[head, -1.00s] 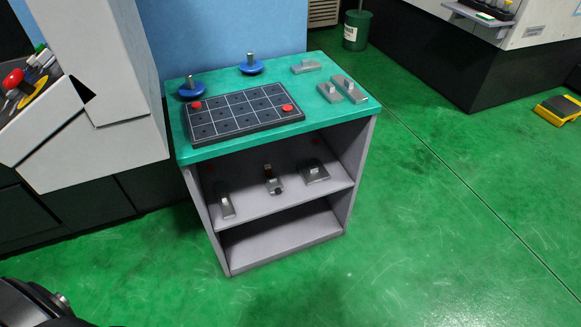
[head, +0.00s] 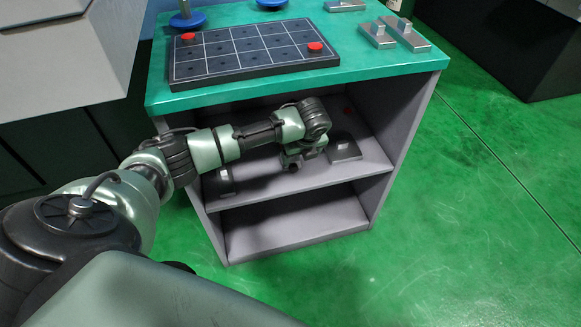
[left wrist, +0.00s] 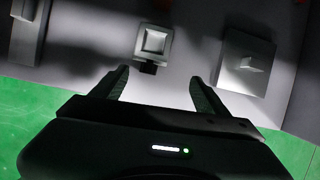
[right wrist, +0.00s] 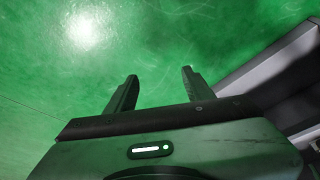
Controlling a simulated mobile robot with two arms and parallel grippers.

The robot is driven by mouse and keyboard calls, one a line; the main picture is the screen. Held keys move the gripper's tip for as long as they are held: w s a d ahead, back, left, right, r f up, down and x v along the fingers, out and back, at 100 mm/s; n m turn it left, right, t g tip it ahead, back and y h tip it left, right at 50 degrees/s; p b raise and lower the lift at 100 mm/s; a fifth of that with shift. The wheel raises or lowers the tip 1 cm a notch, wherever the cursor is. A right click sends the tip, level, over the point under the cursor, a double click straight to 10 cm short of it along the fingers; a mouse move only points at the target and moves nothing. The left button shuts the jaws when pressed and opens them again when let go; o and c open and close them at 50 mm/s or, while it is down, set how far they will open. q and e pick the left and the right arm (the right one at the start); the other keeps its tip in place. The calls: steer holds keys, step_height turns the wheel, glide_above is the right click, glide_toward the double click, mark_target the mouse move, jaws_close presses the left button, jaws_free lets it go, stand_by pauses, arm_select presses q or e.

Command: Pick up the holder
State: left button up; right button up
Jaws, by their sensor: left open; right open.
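Several grey metal pieces stand on the cabinet's upper shelf; I cannot tell by name which is the holder. The middle piece, with a square top (left wrist: 153,42), lies straight ahead of my left gripper (left wrist: 159,80). That gripper is open and empty, with its fingers apart and short of the piece. In the head view my left gripper (head: 303,150) reaches into the shelf and mostly hides the middle piece. A long piece (head: 222,181) is to its left and a flat block (head: 344,150) to its right. My right gripper (right wrist: 158,77) is open and empty over green floor.
The cabinet's green top (head: 380,62) overhangs the shelf (head: 300,180). On it are a dark gridded board (head: 250,52) with red buttons, blue round pieces (head: 188,20) and more grey blocks (head: 405,35). The lower shelf (head: 295,228) is empty.

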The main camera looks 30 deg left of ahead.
mark_target(291, 161)
arm_select(q)
steer(key=shift+w+a+r+m, duration=0.2)
steer(key=shift+a+r, duration=0.1)
steer(key=shift+a, duration=0.15)
steer(key=shift+w+a+r+m, duration=0.1)
steer(key=shift+w+a+r, duration=0.05)
steer(key=shift+a+r, duration=0.2)
steer(key=shift+w+a, duration=0.1)
steer(key=shift+a, duration=0.25)
steer(key=b+x, duration=0.1)
steer(key=x, duration=0.1)
steer(key=b+x, duration=0.1)
steer(key=x, duration=0.2)
steer(key=shift+s+a+f+b, duration=0.3)
steer(key=shift+s+a+b, duration=0.05)
steer(key=shift+b, duration=0.05)
steer(key=shift+x, duration=0.8)
steer(key=shift+w+a+y, duration=0.1)
steer(key=shift+w+y, duration=0.05)
steer(key=shift+y, duration=0.15)
jaws_close()
arm_select(e)
steer(key=w+t, duration=0.1)
steer(key=w+a+t, duration=0.1)
steer(key=w, duration=0.1)
steer(key=w+t, duration=0.1)
steer(key=w, duration=0.1)
steer(key=shift+a+r+y, duration=0.2)
steer(key=shift+r+y, duration=0.1)
steer(key=shift+r, duration=0.1)
